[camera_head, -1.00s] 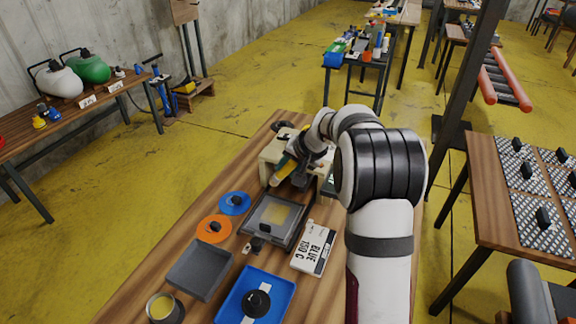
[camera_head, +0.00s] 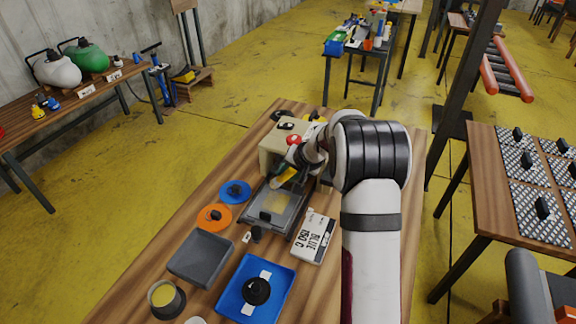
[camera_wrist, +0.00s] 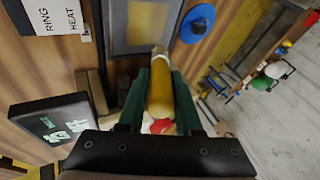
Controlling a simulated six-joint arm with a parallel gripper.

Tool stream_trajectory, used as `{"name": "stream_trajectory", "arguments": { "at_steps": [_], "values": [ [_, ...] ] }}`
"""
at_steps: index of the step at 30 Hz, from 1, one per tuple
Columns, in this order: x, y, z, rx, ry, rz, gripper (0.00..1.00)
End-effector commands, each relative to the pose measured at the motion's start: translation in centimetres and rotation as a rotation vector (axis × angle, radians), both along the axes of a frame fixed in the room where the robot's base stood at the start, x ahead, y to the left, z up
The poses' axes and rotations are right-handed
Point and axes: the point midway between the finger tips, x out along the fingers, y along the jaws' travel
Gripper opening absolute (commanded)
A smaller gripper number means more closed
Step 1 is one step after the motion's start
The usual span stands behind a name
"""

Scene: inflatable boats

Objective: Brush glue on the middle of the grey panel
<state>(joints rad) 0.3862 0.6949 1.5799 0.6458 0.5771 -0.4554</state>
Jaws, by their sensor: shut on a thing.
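My gripper (camera_head: 288,174) is shut on a brush with a yellow handle (camera_wrist: 160,100), held between its green fingers in the wrist view. The brush points toward a grey framed panel (camera_head: 255,222) with a pale yellow patch (camera_head: 277,204) in its middle. The panel also shows in the wrist view (camera_wrist: 120,30), just past the brush's pale end. The brush end lies over the panel's far edge in the picture; I cannot tell whether it touches. A pot of yellow glue (camera_head: 165,297) stands at the table's near left.
Blue (camera_head: 235,191) and orange (camera_head: 214,217) discs lie left of the panel. A grey tray (camera_head: 200,258), a blue tray (camera_head: 232,300) and a white label card (camera_head: 313,238) are nearer. A beige box (camera_head: 272,158) stands behind the panel.

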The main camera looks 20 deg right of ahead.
Motion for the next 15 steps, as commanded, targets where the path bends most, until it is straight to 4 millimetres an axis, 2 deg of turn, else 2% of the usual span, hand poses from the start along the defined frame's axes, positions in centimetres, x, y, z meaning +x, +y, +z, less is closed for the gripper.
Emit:
{"name": "stream_trajectory", "arguments": {
  "at_steps": [3,15],
  "values": [
    [-0.1,0.0,-1.3,0.0,0.002,-0.001,0.0],
    [-2.6,2.7,-1.4,0.001,-0.002,0.001,0.0]
  ]
}}
